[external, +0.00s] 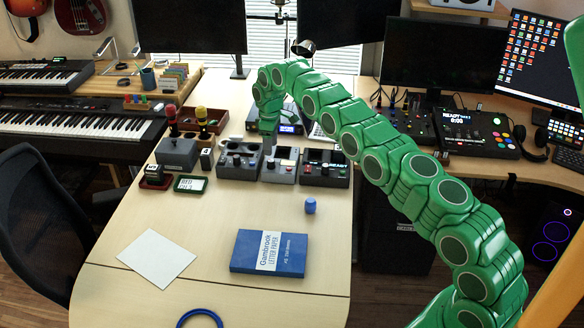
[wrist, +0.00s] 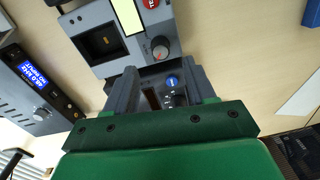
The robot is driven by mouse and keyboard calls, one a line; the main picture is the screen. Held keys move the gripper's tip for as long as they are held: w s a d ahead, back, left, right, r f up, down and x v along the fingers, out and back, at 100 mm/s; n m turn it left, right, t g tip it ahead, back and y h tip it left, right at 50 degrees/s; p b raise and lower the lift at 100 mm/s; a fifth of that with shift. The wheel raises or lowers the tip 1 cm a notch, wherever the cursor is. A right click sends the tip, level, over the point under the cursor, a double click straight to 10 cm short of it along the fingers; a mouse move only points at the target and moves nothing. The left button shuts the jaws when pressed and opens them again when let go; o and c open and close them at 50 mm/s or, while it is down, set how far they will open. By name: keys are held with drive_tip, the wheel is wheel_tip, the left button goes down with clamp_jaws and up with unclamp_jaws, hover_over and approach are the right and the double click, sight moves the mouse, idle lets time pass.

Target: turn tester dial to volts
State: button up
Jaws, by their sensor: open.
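The tester is a grey box (wrist: 115,42) in the wrist view, with a square dark socket, a pale label strip and a red button. Its dial (wrist: 160,50) is a round grey knob with a red mark, near the box's lower edge. My gripper (wrist: 163,78) is open, its two grey fingers apart and nothing held. The dial shows just past the fingertips, roughly in line with the gap. In the external view my gripper (external: 270,134) hangs over the row of grey devices, and its fingers are hard to make out. The dial's setting is too small to read.
A device with a blue button (wrist: 172,80) shows between the fingers, and one with a blue screen (wrist: 38,90) is at left. The front desk holds a blue letter-paper pack (external: 268,252) and white paper (external: 156,258).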

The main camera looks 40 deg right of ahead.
sight(271, 161)
wheel_tip(271, 161, down, 7)
drive_tip(key=shift+s+a, duration=0.1)
idle(0.3)
clamp_jaws()
